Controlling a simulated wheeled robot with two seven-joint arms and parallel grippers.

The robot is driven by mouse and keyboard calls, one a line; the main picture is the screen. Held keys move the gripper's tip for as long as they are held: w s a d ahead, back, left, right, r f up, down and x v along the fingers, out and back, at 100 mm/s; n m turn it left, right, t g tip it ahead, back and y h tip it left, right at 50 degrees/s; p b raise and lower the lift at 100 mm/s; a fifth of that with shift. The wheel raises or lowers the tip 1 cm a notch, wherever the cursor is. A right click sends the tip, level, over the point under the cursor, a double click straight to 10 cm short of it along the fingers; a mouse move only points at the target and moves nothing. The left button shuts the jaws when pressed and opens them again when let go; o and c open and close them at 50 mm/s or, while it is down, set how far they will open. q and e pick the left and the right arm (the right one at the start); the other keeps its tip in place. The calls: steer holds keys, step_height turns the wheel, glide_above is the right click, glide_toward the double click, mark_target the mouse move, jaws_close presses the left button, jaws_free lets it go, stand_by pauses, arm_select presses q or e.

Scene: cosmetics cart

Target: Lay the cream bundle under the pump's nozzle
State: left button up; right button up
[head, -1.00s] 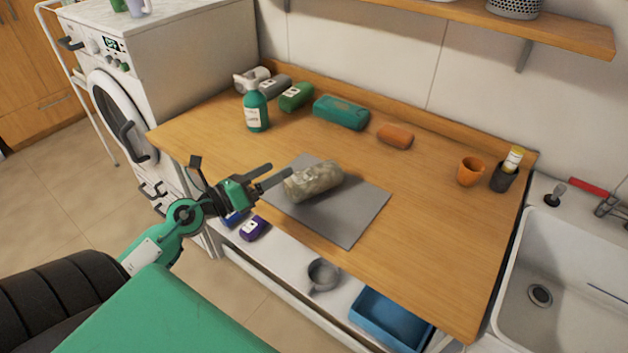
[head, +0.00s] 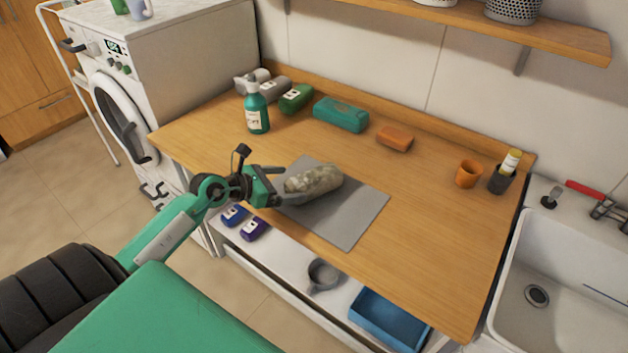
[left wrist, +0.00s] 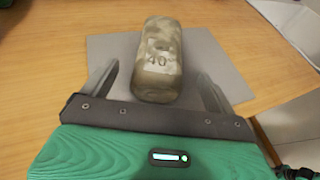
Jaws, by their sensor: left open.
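The cream bundle (head: 316,180), mottled with grey-brown, lies on its side on a grey mat (head: 355,222). In the left wrist view the bundle (left wrist: 160,62) shows a "40" marking. My left gripper (head: 282,187) is open at the bundle's left end. In the left wrist view its two fingers (left wrist: 162,88) stand apart, one on each side of the bundle's near end, with gaps visible. The pump is a teal bottle (head: 257,114) with a pale label, upright at the table's back left. Its nozzle is small. My right gripper is not in view.
Behind the pump lie a white roll (head: 246,80), a grey roll (head: 275,88) and a green roll (head: 296,98). A teal bundle (head: 341,114) and an orange one (head: 394,138) lie along the back. An orange cup (head: 467,173) stands right. Wood between mat and pump is clear.

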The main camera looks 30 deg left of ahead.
mark_target(305, 182)
arm_select(q)
steer(key=shift+w+d+f, duration=0.2)
steer(key=shift+w+d, duration=0.05)
steer(key=shift+w, duration=0.2)
steer(key=shift+w+d+f+p, duration=0.2)
steer(key=shift+w+d+p, duration=0.05)
steer(key=shift+w+p, duration=0.25)
steer(key=x, duration=0.2)
steer(key=p+x, duration=0.1)
steer(key=x, duration=0.1)
steer(key=shift+f, duration=0.25)
steer(key=shift+s, duration=0.1)
steer(key=shift+r, duration=0.1)
steer(key=c, duration=1.3)
